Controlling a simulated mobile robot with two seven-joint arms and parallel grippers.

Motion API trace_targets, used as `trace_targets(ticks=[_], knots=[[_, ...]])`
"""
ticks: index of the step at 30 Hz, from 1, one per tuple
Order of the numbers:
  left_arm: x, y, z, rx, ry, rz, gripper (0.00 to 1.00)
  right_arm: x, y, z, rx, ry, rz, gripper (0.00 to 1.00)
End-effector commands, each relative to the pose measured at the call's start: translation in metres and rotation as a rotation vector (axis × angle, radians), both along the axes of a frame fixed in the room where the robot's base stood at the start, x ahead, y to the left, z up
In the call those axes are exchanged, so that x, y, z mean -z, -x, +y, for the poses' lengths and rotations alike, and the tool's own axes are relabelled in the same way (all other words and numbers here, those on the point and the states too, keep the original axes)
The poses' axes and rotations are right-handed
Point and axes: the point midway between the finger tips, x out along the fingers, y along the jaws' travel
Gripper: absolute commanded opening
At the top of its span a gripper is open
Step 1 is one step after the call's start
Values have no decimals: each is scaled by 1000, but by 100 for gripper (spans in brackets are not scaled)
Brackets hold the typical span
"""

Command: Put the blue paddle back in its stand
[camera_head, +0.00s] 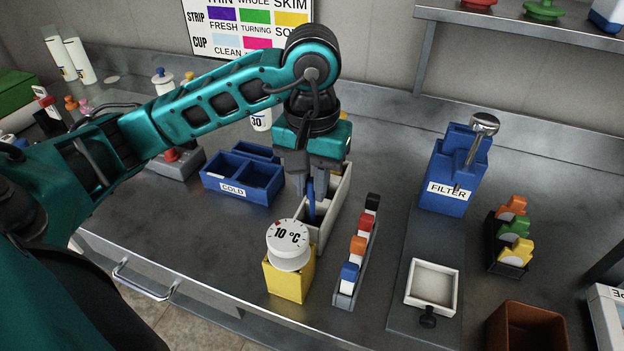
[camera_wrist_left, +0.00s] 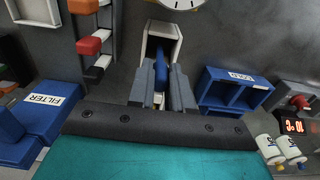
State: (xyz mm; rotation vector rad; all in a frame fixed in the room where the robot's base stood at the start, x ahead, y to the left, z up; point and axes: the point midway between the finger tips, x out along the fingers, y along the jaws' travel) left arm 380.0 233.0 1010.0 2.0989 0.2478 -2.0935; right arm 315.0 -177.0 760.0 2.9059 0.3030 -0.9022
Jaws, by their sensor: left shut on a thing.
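My left gripper (camera_head: 310,178) points down and is shut on the blue paddle (camera_head: 311,208). The paddle hangs upright between the fingers, and it also shows between them in the left wrist view (camera_wrist_left: 161,68). A white, narrow, open-topped holder (camera_head: 338,208), which looks like the stand, is right below and around the paddle's lower part. In the left wrist view the holder (camera_wrist_left: 163,27) lies just beyond the fingertips. I cannot tell whether the paddle's lower end rests inside it. My right gripper is not in view.
A yellow box with a white 10 °C dial (camera_head: 289,245) stands close in front of the holder. A rack of coloured blocks (camera_head: 356,249) is just right of it. The blue COLD bin (camera_head: 243,182) is to the left. The blue FILTER box (camera_head: 453,172) stands further right.

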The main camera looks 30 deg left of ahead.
Motion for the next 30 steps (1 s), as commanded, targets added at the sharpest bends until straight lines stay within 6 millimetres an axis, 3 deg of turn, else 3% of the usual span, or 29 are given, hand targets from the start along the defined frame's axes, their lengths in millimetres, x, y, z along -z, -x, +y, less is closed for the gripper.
trace_targets(ticks=[4, 5, 12, 23, 30], knots=[[5, 0, 0, 0, -1, -1, 0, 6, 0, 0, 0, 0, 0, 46], [3, 0, 0, 0, -1, 0, 22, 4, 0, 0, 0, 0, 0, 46], [3, 0, 0, 0, -1, 0, 45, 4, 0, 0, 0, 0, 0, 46], [-3, 0, 0, 0, -1, 1, 45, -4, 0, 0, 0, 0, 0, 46], [-45, -1, 1, -1, -3, -7, 45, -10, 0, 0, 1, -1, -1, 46]])
